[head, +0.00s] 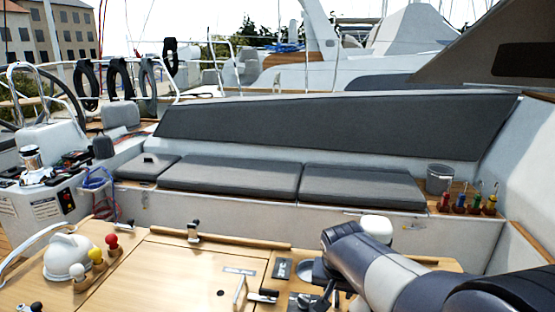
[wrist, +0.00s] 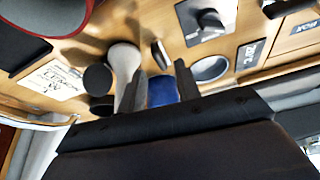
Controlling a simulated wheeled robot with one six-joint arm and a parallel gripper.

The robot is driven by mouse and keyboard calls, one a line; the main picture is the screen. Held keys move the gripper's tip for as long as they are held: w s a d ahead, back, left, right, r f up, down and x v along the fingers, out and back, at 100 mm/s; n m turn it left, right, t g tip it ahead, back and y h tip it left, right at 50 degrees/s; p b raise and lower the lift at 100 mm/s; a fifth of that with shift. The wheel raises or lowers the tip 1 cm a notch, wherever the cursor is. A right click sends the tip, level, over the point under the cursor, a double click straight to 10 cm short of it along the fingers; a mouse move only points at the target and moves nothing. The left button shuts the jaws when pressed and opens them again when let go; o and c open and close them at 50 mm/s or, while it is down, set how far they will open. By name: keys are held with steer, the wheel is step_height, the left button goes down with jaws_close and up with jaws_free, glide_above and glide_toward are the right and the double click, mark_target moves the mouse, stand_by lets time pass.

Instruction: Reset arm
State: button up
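My arm (head: 375,265) reaches in from the lower right of the head view and bends down over the wooden table (head: 180,270). In the wrist view my gripper (wrist: 158,72) has two dark fingers standing apart. A blue thing (wrist: 162,92) shows between and beyond the fingers; I see no finger closed on it. In the head view the fingers are hard to make out among dark parts beside the arm.
On the table stand a white rounded pot (head: 67,257), red (head: 112,240) and yellow (head: 96,254) knobs, and a lever (head: 262,296). A white-topped item (head: 377,228) is behind my arm. Grey cushions (head: 230,176) line the bench; a grey bucket (head: 439,178) and several coloured-handled tools (head: 460,203) sit right.

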mark_target(337, 297)
steer(key=x, duration=0.4)
steer(key=shift+f, duration=0.1)
steer(key=shift+w, duration=0.1)
steer(key=shift+m, duration=0.3)
